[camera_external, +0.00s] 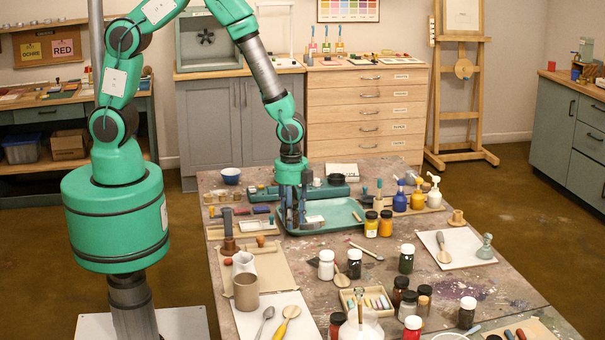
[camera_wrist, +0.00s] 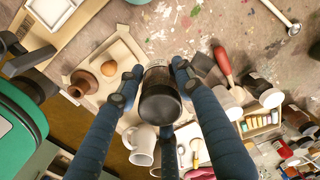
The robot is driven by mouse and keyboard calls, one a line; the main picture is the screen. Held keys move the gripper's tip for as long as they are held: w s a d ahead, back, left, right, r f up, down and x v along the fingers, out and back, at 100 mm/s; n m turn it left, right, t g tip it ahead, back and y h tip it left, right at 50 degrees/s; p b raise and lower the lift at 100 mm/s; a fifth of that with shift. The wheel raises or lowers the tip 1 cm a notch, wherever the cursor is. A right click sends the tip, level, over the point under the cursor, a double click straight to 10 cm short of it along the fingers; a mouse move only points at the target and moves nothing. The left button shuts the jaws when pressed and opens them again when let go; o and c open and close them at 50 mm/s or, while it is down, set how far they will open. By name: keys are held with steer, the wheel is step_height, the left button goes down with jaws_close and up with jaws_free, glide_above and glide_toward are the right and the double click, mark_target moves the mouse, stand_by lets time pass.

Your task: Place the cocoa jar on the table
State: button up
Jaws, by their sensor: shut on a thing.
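My gripper (camera_external: 293,216) points down over the near part of the green tray (camera_external: 338,212) on the paint-stained table.
Yellow jars (camera_external: 371,224) and pump bottles (camera_external: 399,198) stand right of the tray. A tan cup (camera_external: 246,292) and a white mug (camera_wrist: 143,146) are at the near left. Several dark jars (camera_external: 407,306) crowd the near right. Bare table (camera_external: 455,275) shows at the right.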

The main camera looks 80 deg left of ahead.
steer(key=w+a+n+b, duration=0.1)
steer(key=w+a+n, duration=0.9)
steer(key=a+n, duration=0.5)
steer(key=shift+w+a+f+n+b, duration=0.2)
steer(key=shift+w+f+n+b, duration=0.1)
steer(key=shift+n, duration=0.4)
steer(key=shift+s, duration=0.1)
steer(key=shift+r, duration=0.15)
